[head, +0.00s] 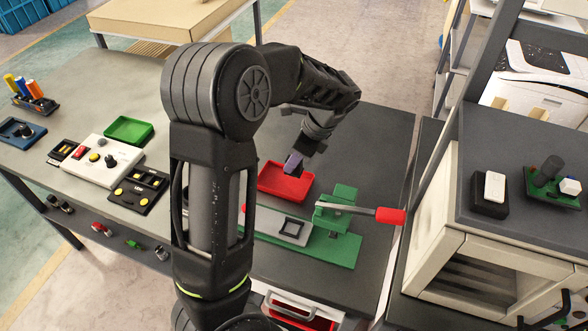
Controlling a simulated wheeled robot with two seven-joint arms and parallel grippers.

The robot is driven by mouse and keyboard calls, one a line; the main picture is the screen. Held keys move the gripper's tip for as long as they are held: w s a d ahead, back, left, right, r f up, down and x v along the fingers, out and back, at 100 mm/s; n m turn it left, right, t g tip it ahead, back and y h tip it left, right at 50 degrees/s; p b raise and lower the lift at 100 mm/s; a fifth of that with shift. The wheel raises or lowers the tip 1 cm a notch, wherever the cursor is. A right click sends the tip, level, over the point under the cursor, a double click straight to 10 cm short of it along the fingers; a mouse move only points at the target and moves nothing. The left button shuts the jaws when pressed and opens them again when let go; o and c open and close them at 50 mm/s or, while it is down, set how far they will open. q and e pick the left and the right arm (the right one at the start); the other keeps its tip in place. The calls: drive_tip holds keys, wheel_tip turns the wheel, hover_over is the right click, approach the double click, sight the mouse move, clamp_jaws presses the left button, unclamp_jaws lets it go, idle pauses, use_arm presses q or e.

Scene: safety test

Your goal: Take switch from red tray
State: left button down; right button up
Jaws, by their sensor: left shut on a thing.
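The red tray (270,178) lies on the dark table, in the middle of the head view. My left gripper (299,157) points down above the back right part of the tray. It is shut on a small dark, purplish piece, which looks like the switch (293,164). The fingers hide part of the piece, and I cannot tell whether it touches the tray. The visible tray floor looks empty. My right gripper is not in view.
A green press fixture (338,222) with a red-tipped lever (389,216) stands right of the tray. A white control box (97,160) and green tray (129,130) are at the left. A white oven-like cabinet (441,225) stands at the right.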

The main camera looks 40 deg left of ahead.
use_arm(q)
wheel_tip(320, 180, up, 6)
drive_tip(key=shift+f, duration=0.2)
drive_tip(key=shift+d+f, duration=0.1)
idle(0.5)
